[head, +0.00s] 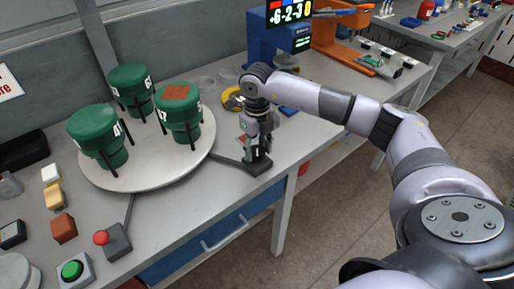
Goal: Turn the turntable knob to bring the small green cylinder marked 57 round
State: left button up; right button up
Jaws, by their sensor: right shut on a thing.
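The round turntable (150,178) carries three green cylinders, each standing between black posts. The front right cylinder (187,125) has a brown square on top. Part of its mark shows and looks like a 7, the rest cannot be read. The left cylinder (100,138) has a mark that seems to start with 4. The back cylinder (131,88) has a partly seen mark. My right gripper (257,155) points down at the right of the turntable and is shut on the turntable knob, which it mostly hides. The knob's black base (255,168) joins the turntable by a dark arm. My left gripper is out of view.
A red-knobbed lever box (118,242), a green button (72,270) and small coloured blocks (63,228) lie at the front left. A yellow ring (233,102) lies behind the gripper.

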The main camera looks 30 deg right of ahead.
aim_at(257, 150)
jog(key=shift+f+m, duration=0.1)
jog(key=shift+m, duration=1.4)
dwell(2.5)
jog(key=o, duration=1.2)
notch_tip(257, 150, up, 12)
jog(key=shift+r, duration=0.1)
jog(key=shift+c, duration=0.4)
